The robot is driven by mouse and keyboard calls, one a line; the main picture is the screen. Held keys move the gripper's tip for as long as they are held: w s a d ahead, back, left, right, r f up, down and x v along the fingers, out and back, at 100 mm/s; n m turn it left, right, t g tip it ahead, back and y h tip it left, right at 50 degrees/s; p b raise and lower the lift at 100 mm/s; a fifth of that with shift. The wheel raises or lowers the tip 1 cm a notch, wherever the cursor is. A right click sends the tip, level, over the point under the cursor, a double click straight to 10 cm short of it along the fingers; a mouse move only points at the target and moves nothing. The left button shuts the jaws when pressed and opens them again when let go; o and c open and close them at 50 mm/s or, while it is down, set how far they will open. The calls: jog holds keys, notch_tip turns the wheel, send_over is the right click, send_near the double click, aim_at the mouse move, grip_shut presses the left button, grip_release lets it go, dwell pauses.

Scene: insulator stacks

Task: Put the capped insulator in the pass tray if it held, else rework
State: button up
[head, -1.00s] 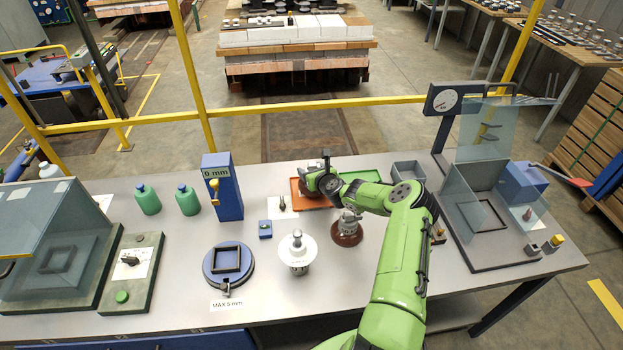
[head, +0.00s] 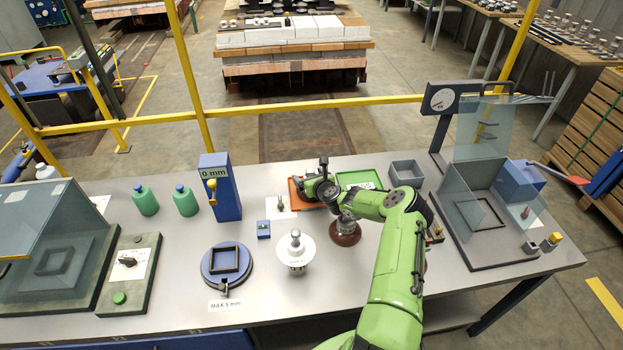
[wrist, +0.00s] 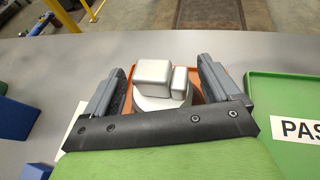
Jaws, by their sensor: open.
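My gripper (head: 314,187) is over the orange tray (head: 295,196) at the back of the bench. In the wrist view my gripper (wrist: 162,70) is open. A pale disc-shaped piece with a blocky silver cap (wrist: 153,76) sits between its fingers, over the orange tray (wrist: 128,75); finger contact is unclear. My arm hides most of this piece in the head view. The green tray (head: 345,180) lies to the right; its partly visible label in the wrist view (wrist: 265,87) reads "PAS". A white insulator (head: 296,252) and a brown one (head: 346,233) stand upright nearer the front.
A blue gauge box (head: 220,187) reads "0 mm". A round blue fixture (head: 227,264) stands front left. A grey bin (head: 407,172) and a clear-walled test rig with a dial (head: 441,99) are on the right. Two green bottles (head: 185,201) stand back left.

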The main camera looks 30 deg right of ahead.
jog(key=p+v, duration=0.1)
jog(key=v, duration=0.6)
jog(key=s+a+r+n+g+y, duration=0.1)
jog(key=a+r+n+g+y, duration=0.15)
jog(key=a+r+n, duration=0.55)
jog(key=s+a+r+n+g+y, duration=0.1)
jog(key=a+r+n+g+y, duration=0.3)
jog(key=a+n, duration=0.65)
jog(key=s+a+r+n+h, duration=0.2)
jog(key=s+a+r+n, duration=0.2)
jog(key=s+r+n, duration=0.4)
jog(key=s+a+r+n+h, duration=0.2)
jog(key=s+a+r+n, duration=0.4)
jog(key=s, duration=0.5)
jog(key=s+r+n, duration=0.1)
jog(key=s+n, duration=0.1)
jog(key=s, duration=0.5)
jog(key=s+r+n+g, duration=0.1)
jog(key=s+r+n, duration=0.1)
jog(key=s, duration=0.6)
jog(key=shift+d+r+n, duration=0.35)
jog(key=shift+d+n, duration=0.05)
jog(key=shift+n, duration=0.35)
